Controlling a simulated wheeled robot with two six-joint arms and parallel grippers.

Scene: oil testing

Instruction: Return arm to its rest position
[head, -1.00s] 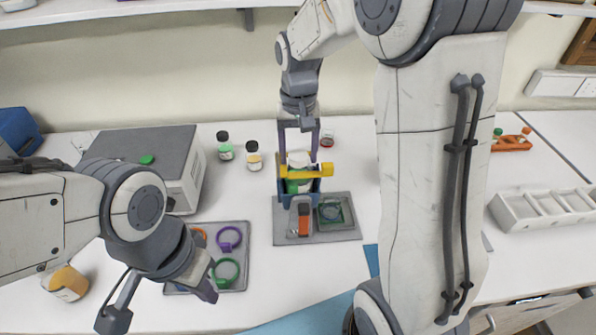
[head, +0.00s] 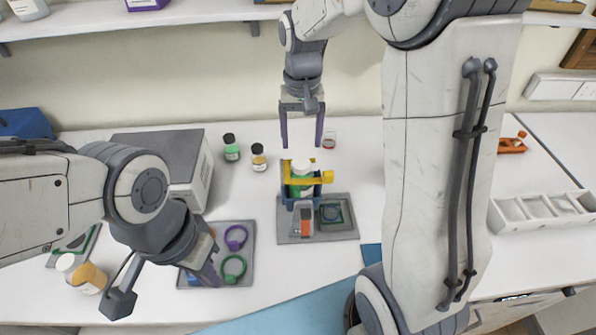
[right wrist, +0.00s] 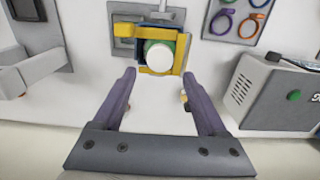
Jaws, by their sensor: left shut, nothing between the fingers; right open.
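My right gripper (head: 302,128) is open and empty, above and behind a blue and yellow holder (head: 316,178). A white-capped bottle (head: 301,167) with green on it stands upright in this holder. In the right wrist view the bottle's white cap (right wrist: 160,55) shows beyond my open fingers (right wrist: 165,95), with clear space between. My left gripper (head: 170,285) is low at the left, beside a grey tray of coloured rings (head: 244,276). It is shut and empty, and its fingers are partly hidden by its own wrist.
A grey box-shaped instrument (head: 160,148) stands at the back left, with two small bottles (head: 231,148) (head: 258,158) to its right. A small red-bottomed jar (head: 329,140) is near the right gripper. A white compartment tray (head: 545,211) lies at the right. An amber jar (head: 88,278) is at the lower left.

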